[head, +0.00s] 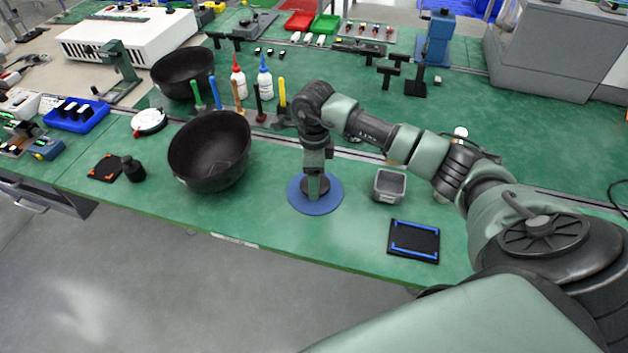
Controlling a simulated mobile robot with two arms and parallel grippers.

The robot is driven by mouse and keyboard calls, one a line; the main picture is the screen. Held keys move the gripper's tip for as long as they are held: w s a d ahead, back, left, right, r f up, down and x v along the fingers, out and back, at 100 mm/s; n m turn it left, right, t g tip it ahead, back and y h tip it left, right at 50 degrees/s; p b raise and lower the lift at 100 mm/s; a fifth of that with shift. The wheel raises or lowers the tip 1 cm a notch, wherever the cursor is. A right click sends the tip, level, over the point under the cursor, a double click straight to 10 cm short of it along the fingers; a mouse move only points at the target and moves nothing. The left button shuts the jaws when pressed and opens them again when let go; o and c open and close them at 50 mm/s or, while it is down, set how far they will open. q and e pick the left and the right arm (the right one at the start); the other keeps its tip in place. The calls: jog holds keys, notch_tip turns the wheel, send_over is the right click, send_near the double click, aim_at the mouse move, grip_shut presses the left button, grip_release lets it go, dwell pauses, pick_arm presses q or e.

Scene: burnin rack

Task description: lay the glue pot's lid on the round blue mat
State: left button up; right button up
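The round blue mat (298,203) lies flat on the green bench, near its front edge. A dark round disc (325,190), which looks like the lid, is on or just above the mat's middle. My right gripper (314,187) points straight down over the mat, at the disc. The arm hides part of the disc, and whether the fingers are closed on it is unclear. A small dark pot (133,171) stands at the left; I cannot tell whether it is the glue pot. My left gripper is out of view.
A large black bowl (210,152) stands left of the mat, with another bowl (183,72) behind. A grey square container (389,186) and a black tray with blue strips (413,241) are to the right. Bottles and tools stand behind. Bench between bowl and mat is clear.

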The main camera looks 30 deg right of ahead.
jog(key=shift+f, duration=0.95)
jog(key=shift+f, duration=0.1)
jog(key=shift+f, duration=0.15)
jog(key=o, duration=1.3)
jog(key=shift+r, duration=0.4)
notch_tip(320, 180, up, 12)
jog(key=shift+f+b, duration=0.1)
jog(key=shift+b, duration=0.85)
